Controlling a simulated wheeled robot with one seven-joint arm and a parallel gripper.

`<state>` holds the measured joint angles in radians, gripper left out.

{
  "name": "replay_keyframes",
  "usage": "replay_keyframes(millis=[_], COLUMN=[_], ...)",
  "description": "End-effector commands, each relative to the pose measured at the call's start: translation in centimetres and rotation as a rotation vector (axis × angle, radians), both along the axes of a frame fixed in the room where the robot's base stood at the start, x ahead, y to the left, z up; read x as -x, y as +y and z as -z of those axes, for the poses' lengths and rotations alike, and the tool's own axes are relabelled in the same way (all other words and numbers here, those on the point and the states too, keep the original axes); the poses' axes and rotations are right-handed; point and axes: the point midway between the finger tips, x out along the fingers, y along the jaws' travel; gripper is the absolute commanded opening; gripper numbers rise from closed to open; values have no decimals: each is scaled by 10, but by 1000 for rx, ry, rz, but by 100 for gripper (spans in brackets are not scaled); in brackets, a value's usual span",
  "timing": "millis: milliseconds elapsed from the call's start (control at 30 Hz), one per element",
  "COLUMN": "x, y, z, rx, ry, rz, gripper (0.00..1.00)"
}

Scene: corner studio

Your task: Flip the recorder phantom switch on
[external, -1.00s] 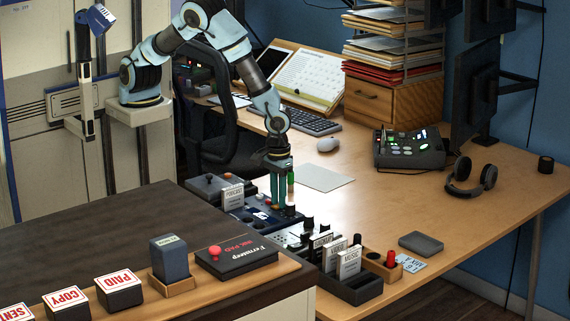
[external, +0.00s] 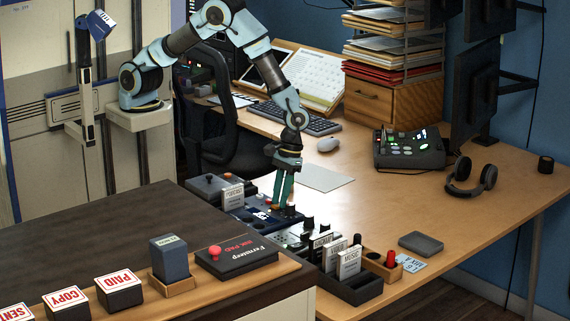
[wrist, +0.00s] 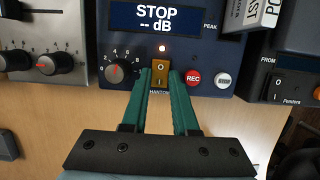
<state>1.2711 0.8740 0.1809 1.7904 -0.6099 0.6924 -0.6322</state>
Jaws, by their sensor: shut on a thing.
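The recorder (wrist: 215,45) is a dark blue unit whose display reads "STOP -- dB"; it also shows in the external view (external: 262,217). Its phantom rocker switch (wrist: 161,72) is amber-brown and marked O and I, with a partly covered label below. In the external view my gripper (external: 283,202) reaches down to the recorder, tilted; the switch is too small to make out there.
A level knob (wrist: 118,70) is close left of my fingers. The red REC button (wrist: 193,78) and grey STOP button (wrist: 223,80) are close right. Another device with a rocker switch (wrist: 279,88) stands farther right. Card holders (external: 335,262) stand in front.

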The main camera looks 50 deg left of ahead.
Motion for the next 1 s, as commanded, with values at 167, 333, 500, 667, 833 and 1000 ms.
replay_keyframes(millis=[167,333,500,667,833,1000], x=[0,0,-1,-6,-15,-23], y=[0,0,0,-1,-1,-1], z=[0,0,-3,-23,-56,-84], rx=[-1,0,1,4,5,3], ry=[1,0,-1,-2,-2,-2], rz=[0,0,0,1,-1,0], gripper=[38,40,40,40,40,40])
